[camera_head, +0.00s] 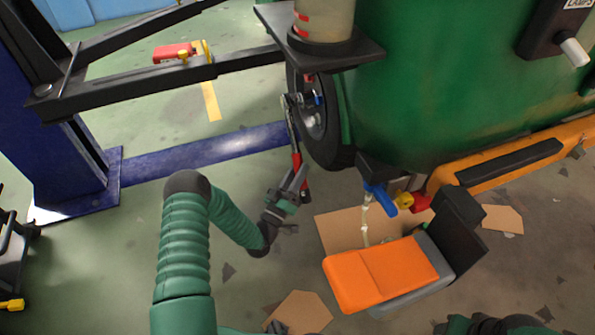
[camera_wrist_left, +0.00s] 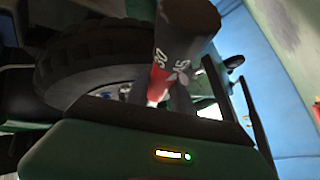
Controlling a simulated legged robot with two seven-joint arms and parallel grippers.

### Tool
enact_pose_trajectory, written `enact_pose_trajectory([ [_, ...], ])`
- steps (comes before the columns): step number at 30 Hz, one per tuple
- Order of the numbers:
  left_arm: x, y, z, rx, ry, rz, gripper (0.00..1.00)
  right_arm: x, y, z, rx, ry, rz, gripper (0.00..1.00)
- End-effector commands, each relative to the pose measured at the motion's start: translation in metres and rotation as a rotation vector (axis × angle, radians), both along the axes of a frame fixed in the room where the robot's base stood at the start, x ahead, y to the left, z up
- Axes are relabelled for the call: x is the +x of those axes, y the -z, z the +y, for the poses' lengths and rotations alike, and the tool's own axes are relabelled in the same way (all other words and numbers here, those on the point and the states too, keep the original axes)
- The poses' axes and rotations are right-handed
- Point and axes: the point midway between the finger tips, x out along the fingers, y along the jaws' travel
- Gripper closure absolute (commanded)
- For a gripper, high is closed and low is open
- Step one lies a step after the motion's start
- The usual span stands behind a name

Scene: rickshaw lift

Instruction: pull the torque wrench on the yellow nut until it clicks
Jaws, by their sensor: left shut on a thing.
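The torque wrench (camera_head: 293,135) has a dark metal shaft and a red and black handle. It slants from the wheel (camera_head: 318,125) down to my left gripper (camera_head: 291,190). The gripper is shut on the handle's lower part. The wrench's upper end is at the wheel hub, beside a small blue part. I cannot make out the yellow nut at this size. In the left wrist view the black and red handle (camera_wrist_left: 163,78) stands close at the gripper, with the tyre (camera_wrist_left: 85,68) behind it. My right gripper is not in view.
A green tank body (camera_head: 450,80) stands right of the wheel. An orange and grey seat-like object (camera_head: 385,275) is near the handle's lower right. A blue lift post (camera_head: 45,150) and black lift arm (camera_head: 160,90) are left. Cardboard (camera_head: 340,230) lies on the floor.

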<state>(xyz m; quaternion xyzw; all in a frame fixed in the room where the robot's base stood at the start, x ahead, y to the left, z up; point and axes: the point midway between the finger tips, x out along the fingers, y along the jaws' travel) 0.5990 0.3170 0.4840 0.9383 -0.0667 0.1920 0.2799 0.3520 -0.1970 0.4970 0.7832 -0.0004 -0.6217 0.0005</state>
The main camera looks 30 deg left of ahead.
Motion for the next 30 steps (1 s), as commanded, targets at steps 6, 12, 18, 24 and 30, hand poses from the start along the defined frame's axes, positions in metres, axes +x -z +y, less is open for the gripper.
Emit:
enact_pose_trajectory([
  [6,0.0005,-0.0014,-0.0002,0.001,0.000,-0.004,1.00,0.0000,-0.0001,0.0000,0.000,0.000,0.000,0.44],
  [12,0.0039,-0.0012,-0.0035,0.001,0.000,-0.003,1.00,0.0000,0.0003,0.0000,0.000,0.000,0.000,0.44],
  [18,0.0071,-0.0013,-0.0062,0.001,0.000,-0.004,1.00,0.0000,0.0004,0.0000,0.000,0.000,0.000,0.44],
  [24,0.0071,-0.0014,-0.0061,0.001,0.000,-0.004,1.00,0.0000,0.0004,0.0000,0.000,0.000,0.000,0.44],
  [30,0.0078,-0.0015,-0.0066,0.001,0.000,-0.004,1.00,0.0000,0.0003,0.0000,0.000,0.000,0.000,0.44],
])
